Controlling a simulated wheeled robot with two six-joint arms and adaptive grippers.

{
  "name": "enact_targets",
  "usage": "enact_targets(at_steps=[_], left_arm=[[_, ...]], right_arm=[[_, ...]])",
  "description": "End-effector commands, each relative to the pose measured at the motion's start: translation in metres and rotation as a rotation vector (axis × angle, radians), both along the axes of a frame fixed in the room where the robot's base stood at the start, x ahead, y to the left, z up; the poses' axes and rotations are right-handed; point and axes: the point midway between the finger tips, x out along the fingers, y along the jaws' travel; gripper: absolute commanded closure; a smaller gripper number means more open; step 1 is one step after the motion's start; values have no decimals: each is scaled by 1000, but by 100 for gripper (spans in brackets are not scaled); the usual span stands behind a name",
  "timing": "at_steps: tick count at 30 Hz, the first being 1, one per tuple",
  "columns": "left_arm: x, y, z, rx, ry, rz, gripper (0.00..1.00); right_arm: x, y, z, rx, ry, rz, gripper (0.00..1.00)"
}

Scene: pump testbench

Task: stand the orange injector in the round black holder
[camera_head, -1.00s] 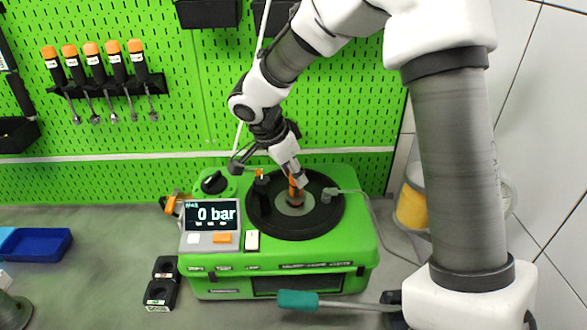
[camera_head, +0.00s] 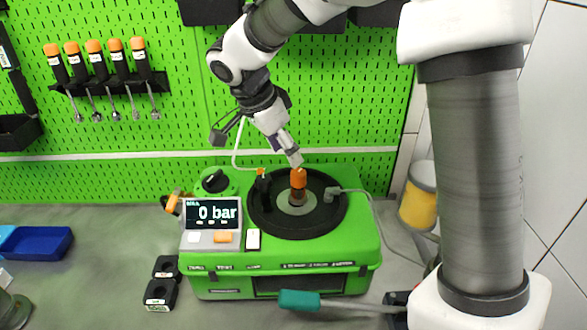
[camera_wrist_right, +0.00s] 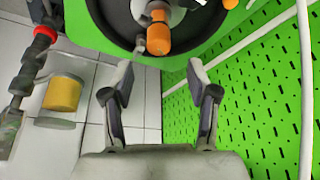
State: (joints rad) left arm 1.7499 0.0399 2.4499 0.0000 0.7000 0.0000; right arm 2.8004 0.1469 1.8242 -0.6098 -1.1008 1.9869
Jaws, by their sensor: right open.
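The orange injector (camera_head: 298,179) stands upright at the centre of the round black holder (camera_head: 264,217) on top of the green testbench. Its lower end sits in the grey centre seat, whose inside is hidden. In the right wrist view the injector (camera_wrist_right: 157,33) shows end-on, beyond the fingertips. My right gripper (camera_head: 257,149) is open and empty, above and to the left of the injector in the head view. Its spread fingers also show in the right wrist view (camera_wrist_right: 160,76), apart from the injector. My left gripper is not in view.
The testbench display (camera_head: 212,214) reads 0 bar. Black blocks (camera_head: 161,292) stand left of it. A teal-handled tool (camera_head: 299,300) lies in front. A yellow-banded container (camera_head: 418,207) stands right. Several orange-capped tools (camera_head: 96,62) hang on the green pegboard. A blue tray (camera_head: 42,243) lies far left.

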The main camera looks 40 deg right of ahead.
Motion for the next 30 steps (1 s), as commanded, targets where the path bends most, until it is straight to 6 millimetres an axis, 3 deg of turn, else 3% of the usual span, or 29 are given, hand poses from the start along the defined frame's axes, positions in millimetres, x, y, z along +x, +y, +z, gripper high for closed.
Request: enact_targets(at_steps=[3, 8, 24, 30], left_arm=[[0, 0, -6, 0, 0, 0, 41], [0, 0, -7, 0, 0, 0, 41], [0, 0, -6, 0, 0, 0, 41], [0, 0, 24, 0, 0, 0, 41]], right_arm=[[2, 11, 25, -3, -4, 1, 41], [3, 18, 43, 0, -1, 0, 41], [3, 19, 45, 1, 1, 1, 41], [3, 19, 74, 1, 1, 0, 41]])
